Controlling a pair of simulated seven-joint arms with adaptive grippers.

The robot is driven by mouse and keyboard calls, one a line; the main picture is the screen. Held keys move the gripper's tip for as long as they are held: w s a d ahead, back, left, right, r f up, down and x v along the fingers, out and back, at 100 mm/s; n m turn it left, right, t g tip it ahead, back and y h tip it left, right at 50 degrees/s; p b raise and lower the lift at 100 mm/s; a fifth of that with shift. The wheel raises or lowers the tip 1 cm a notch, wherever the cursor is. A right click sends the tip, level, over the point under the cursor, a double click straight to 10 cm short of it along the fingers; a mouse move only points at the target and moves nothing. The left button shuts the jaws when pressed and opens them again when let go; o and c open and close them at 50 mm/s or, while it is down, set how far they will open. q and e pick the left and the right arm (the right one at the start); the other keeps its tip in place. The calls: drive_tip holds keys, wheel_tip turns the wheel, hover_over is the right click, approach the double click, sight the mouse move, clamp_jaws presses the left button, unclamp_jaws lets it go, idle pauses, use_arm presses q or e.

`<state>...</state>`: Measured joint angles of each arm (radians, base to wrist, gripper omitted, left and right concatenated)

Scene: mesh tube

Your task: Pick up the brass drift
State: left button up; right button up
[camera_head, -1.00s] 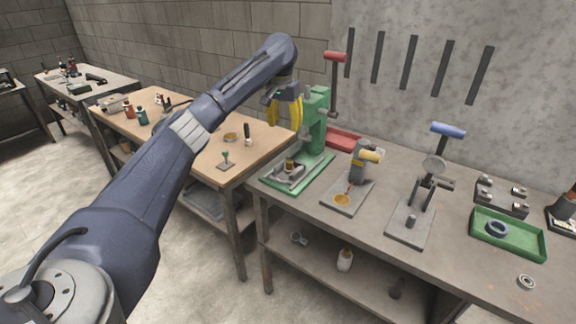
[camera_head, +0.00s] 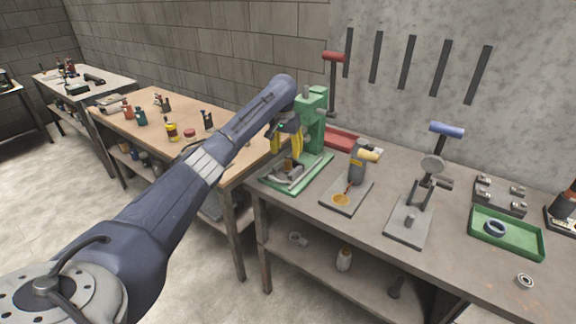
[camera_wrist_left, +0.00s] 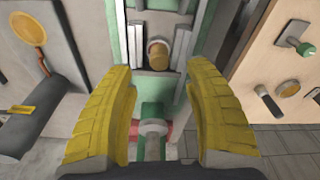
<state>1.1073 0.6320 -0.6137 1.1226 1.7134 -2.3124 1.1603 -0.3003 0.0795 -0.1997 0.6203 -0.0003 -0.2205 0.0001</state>
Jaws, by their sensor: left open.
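The brass drift appears as a short brass cylinder (camera_wrist_left: 158,54) in the left wrist view. It stands on the bed of the green press (camera_head: 312,118), between grey metal blocks. My left gripper (camera_head: 286,142) is open and empty, low beside the press column. In the left wrist view its yellow fingers (camera_wrist_left: 155,78) are wide apart, with the drift just beyond and between the tips, touching neither. My right gripper is not in view.
A tool with a yellow handle (camera_head: 368,154) stands on a plate right of the press. A blue-handled press (camera_head: 446,129) and a green tray (camera_head: 508,238) are further right. A red tray (camera_head: 345,139) lies behind. The wooden bench (camera_head: 150,115) holds small items at left.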

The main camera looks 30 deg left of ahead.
sight(288, 161)
use_arm(q)
drive_tip(key=shift+w+f, duration=0.15)
drive_tip(key=shift+f, duration=0.75)
drive_tip(key=shift+w+f, duration=0.2)
drive_tip(key=shift+f, duration=0.75)
drive_tip(key=shift+w+f, duration=0.15)
drive_tip(key=shift+f, duration=0.75)
drive_tip(key=shift+c, duration=0.5)
clamp_jaws()
